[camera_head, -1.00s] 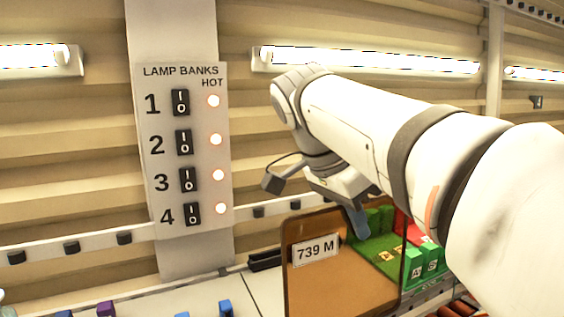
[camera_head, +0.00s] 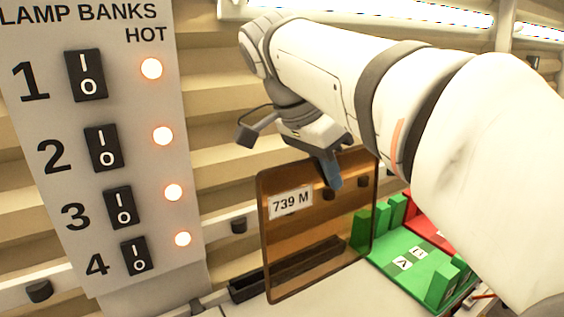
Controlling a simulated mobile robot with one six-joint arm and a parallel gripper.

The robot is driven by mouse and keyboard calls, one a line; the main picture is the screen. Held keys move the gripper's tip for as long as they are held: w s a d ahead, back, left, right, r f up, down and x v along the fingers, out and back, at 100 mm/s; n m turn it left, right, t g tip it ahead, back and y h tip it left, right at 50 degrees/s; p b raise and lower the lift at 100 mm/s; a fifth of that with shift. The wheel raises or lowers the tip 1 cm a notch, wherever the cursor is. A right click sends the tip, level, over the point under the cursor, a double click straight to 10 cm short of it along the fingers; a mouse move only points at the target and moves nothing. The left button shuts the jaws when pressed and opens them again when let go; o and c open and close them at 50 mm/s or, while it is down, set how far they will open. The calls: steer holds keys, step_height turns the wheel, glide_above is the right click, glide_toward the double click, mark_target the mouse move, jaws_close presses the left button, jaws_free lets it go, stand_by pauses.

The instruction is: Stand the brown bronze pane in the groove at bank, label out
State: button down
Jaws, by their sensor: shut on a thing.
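The brown bronze pane (camera_head: 310,240) is see-through and roughly upright, with a white label reading 739 M (camera_head: 291,203) at its upper left, facing me. My gripper (camera_head: 333,178) is shut on the pane's upper edge, right of the label. A dark grooved holder (camera_head: 250,288) lies low along the wall; part of it shows through the pane. The pane appears in front of the holder, and I cannot tell whether its lower edge touches anything. The lamp bank panel (camera_head: 150,200) stands left of the pane, with switches numbered 1 to 4 and lit HOT lamps.
A green tray (camera_head: 415,262) with upright blocks lies right of the pane, with a red tray (camera_head: 432,228) behind it. A pale counter (camera_head: 340,300) is bare in front. A rail with dark knobs (camera_head: 239,226) runs along the wall.

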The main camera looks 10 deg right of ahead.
steer(key=shift+w+a+f+p, duration=0.2)
steer(key=shift+w+a+f, duration=0.4)
steer(key=shift+w, duration=1)
steer(key=shift+w+a+f+p, duration=0.15)
steer(key=shift+w+a+f, duration=0.45)
steer(key=shift+w, duration=1.05)
steer(key=shift+w+a+f+p, duration=0.2)
steer(key=shift+w+a+f, duration=0.4)
steer(key=shift+w, duration=1)
steer(key=shift+d, duration=0.1)
steer(key=shift+s+f+b, duration=0.15)
steer(key=shift+f+b, duration=1.25)
steer(key=shift+f, duration=0.25)
steer(key=c, duration=1.5)
jaws_free()
steer(key=shift+v, duration=3.95)
